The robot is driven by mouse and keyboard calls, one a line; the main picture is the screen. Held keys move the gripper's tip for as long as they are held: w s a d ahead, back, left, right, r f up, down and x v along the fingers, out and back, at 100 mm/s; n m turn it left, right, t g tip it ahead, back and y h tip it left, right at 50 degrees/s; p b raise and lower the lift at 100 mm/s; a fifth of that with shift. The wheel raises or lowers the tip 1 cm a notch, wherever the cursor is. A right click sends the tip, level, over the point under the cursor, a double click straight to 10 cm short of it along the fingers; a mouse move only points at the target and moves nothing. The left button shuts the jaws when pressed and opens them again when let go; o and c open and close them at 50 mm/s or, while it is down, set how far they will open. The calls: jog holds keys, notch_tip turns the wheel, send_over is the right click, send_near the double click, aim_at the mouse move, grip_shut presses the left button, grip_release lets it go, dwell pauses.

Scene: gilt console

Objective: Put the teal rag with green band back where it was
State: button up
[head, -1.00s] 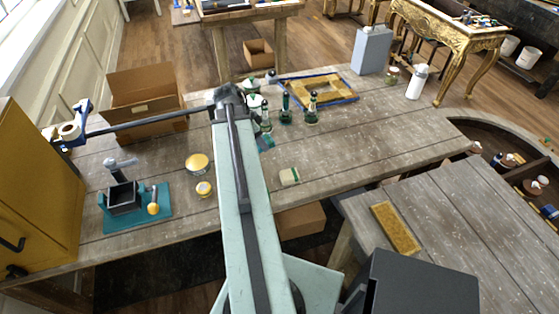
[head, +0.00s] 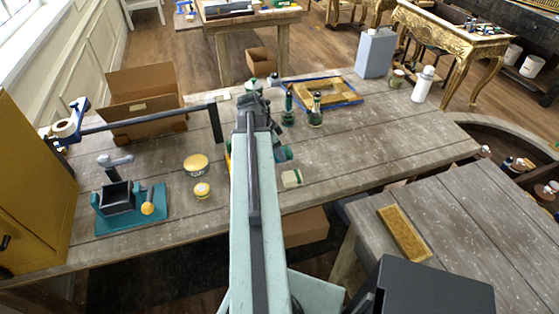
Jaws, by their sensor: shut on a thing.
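The teal rag with green band (head: 283,154) shows as a small teal patch just right of my pale arm, over the grey wooden table. Most of it is hidden behind the arm, and I cannot make out its band clearly. My gripper (head: 276,143) is mostly hidden behind the arm too, with only dark parts showing at the arm's right edge. It is shut on the rag. How far the rag is above the tabletop cannot be told.
A white-and-green block (head: 291,178) lies right of my arm. Yellow tins (head: 195,163), a teal-based stand (head: 153,205) and a long dark bar (head: 150,121) lie left. Green bottles (head: 315,113) and a blue-edged frame (head: 325,90) stand behind.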

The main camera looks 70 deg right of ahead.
notch_tip(320, 180, down, 3)
jog(key=shift+f+b, duration=0.1)
jog(key=shift+b, duration=0.9)
jog(key=shift+r, duration=0.25)
jog(key=shift+f, duration=0.2)
jog(key=o, duration=1.2)
jog(key=shift+r, duration=0.1)
